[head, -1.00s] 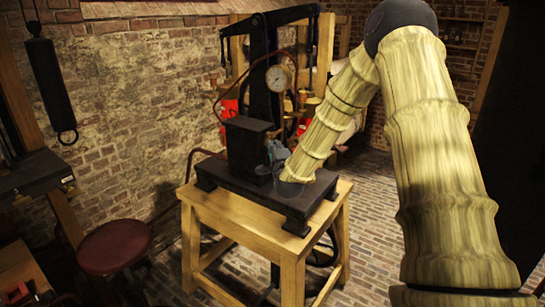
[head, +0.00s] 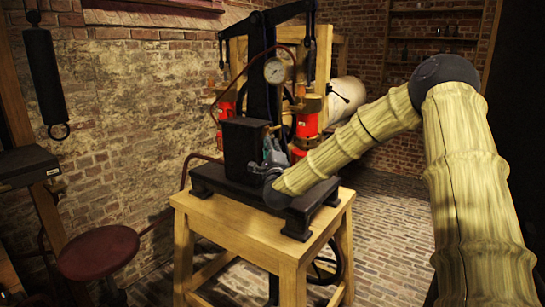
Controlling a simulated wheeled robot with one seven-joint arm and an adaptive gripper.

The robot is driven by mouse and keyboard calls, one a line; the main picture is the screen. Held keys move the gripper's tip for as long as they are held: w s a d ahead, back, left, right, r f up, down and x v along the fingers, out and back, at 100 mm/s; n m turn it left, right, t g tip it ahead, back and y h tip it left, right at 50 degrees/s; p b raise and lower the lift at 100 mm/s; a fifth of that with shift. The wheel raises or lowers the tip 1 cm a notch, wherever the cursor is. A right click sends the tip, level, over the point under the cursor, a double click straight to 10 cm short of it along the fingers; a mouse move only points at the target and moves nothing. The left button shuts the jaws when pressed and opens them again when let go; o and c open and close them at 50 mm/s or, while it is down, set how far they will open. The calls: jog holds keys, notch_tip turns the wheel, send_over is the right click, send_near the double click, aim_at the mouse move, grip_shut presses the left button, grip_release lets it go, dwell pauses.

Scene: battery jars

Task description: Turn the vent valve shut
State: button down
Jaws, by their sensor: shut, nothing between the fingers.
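A tall black machine with a round gauge (head: 275,70) stands on a black base plate (head: 225,185). A black block (head: 243,146) rises from the plate. My gripper (head: 271,147), grey and small in this view, is shut and empty close to the right side of the block. My arm reaches it from the right, and its last link hides part of the plate. I cannot make out the vent valve clearly; a small brass-coloured fitting (head: 275,128) shows just above my gripper. I cannot tell whether the fingers touch it.
The plate sits on a wooden stand (head: 235,232). Red jars (head: 307,123) stand behind on a wooden frame. A red-topped stool (head: 98,252) is at lower left. A dark cylinder (head: 43,78) with a ring hangs at upper left. Brick floor (head: 390,215) is open at right.

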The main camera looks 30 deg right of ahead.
jog(key=m+h+b, duration=0.1)
jog(key=m+b, duration=0.1)
jog(key=b, duration=0.2)
jog(key=w+f+m+h+b, duration=0.1)
jog(key=m+h+b, duration=0.1)
jog(key=b, duration=0.2)
jog(key=m+h+b, duration=0.1)
jog(key=b, duration=0.3)
jog(key=shift+w+a+f+m+h, duration=0.2)
jog(key=shift+a+m+h, duration=0.1)
jog(key=shift+m, duration=0.1)
jog(key=m+h+b, duration=0.1)
jog(key=b, duration=0.1)
jog(key=m+g+h+b, duration=0.1)
jog(key=m+h+b, duration=0.1)
jog(key=b, duration=0.1)
jog(key=shift+w+a+m+b, duration=0.15)
jog(key=shift+w+m+b, duration=0.15)
jog(key=shift+w, duration=0.1)
jog(key=shift+w+m+g+h+b, duration=0.2)
jog(key=shift+m+g+h+b, duration=0.3)
jog(key=shift+m+h+b, duration=0.6)
jog(key=shift+w+a+r+b, duration=0.15)
jog(key=shift+w+a+b, duration=0.2)
jog(key=shift+b, duration=0.8)
